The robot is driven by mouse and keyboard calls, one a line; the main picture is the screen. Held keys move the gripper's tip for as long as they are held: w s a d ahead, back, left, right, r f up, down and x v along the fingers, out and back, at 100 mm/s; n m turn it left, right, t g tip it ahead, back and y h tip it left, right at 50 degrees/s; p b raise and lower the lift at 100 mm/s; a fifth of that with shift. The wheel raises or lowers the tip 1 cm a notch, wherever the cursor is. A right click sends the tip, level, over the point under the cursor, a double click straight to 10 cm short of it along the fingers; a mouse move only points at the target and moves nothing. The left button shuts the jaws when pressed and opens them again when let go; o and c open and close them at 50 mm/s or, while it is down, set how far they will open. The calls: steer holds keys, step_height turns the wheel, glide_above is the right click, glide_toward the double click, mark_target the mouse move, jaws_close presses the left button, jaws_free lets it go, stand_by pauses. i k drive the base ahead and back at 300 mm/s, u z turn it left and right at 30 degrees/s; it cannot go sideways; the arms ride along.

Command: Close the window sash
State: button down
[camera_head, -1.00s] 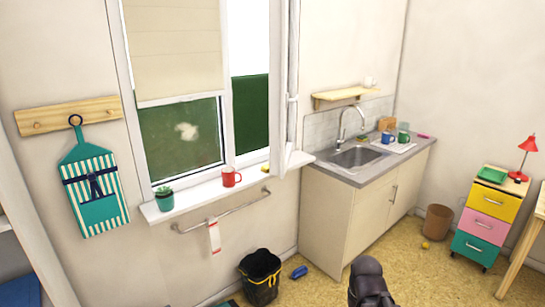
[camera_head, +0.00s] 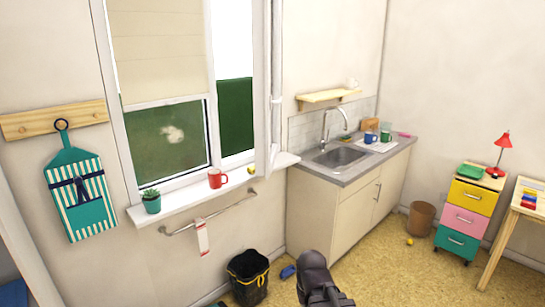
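The window (camera_head: 168,138) is in the wall at the left centre. Its right sash (camera_head: 268,90) stands swung open into the room, seen nearly edge-on, with a handle (camera_head: 276,98) on its edge. Green shows through the open gap left of the sash. The left pane is behind a lowered cream blind (camera_head: 158,55). The sill (camera_head: 215,189) holds a potted plant, a red mug and a small yellow thing. A dark part of my arm (camera_head: 318,280) shows at the bottom centre, well below and right of the sash. My gripper's fingers cannot be made out.
The red mug (camera_head: 217,178) and potted plant (camera_head: 151,201) stand on the sill, and the yellow thing (camera_head: 251,170) lies near the sash's foot. A towel rail (camera_head: 215,212) runs below. A black bin (camera_head: 248,275), a blue object (camera_head: 288,272) and the sink counter (camera_head: 350,172) stand nearby.

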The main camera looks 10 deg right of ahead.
mark_target(265, 15)
steer(key=z, duration=0.05)
steer(key=i, duration=1)
steer(key=u, duration=0.05)
